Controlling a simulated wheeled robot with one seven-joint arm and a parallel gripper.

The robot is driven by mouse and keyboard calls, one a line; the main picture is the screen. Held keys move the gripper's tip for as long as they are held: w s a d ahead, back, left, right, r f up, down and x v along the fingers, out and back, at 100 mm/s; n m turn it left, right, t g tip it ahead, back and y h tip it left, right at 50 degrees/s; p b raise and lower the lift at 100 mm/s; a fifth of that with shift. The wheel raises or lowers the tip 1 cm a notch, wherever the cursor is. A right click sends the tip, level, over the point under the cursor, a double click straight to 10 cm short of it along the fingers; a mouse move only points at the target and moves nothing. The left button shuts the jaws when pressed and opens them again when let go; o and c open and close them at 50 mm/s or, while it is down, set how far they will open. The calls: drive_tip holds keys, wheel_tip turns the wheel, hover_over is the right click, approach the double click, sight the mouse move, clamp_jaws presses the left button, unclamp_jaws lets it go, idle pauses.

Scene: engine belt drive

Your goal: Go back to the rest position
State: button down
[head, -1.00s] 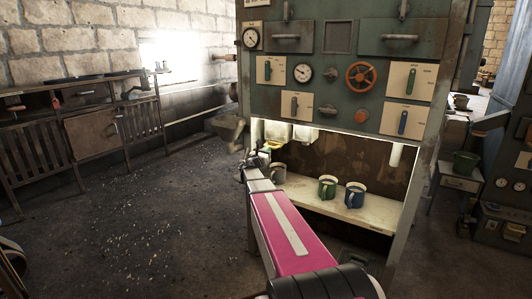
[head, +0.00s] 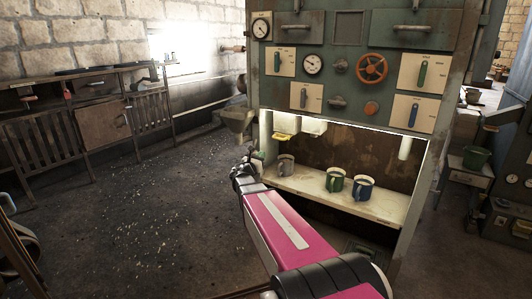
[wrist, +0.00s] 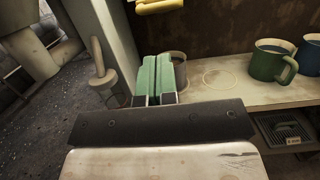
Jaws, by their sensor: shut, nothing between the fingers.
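My gripper (wrist: 155,80) shows in the wrist view with its two green fingers together and nothing between them. In the head view my gripper (head: 257,160) is at the end of my pink arm, just left of the lit shelf (head: 300,190) and outside it. A grey mug (head: 285,165) stands at the shelf's left end; in the wrist view the grey mug (wrist: 179,66) is partly hidden behind the fingers. A green mug (head: 335,180) and a blue mug (head: 363,187) stand farther right on the shelf.
The green machine cabinet (head: 340,90) with gauges, levers and a red valve wheel (head: 371,68) rises above the shelf. A yellow part (wrist: 158,6) hangs over the shelf's left side. A workbench (head: 90,115) stands at the left wall. The floor between is clear.

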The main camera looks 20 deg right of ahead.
drive_tip(key=s+a+f+m+g+y, duration=0.2)
drive_tip(key=s+f+m+g+y, duration=0.3)
drive_tip(key=s+f+m+g, duration=0.65)
drive_tip(key=s+a+f+m+y, duration=0.4)
drive_tip(key=s+a+m+y, duration=0.1)
drive_tip(key=s+a+m, duration=0.2)
drive_tip(key=s+a+f+m+y, duration=0.4)
drive_tip(key=s+a+m+y, duration=0.2)
drive_tip(key=s, duration=0.3)
drive_tip(key=shift+a+m+g, duration=0.35)
drive_tip(key=shift+m+g, duration=0.1)
drive_tip(key=shift+m, duration=0.1)
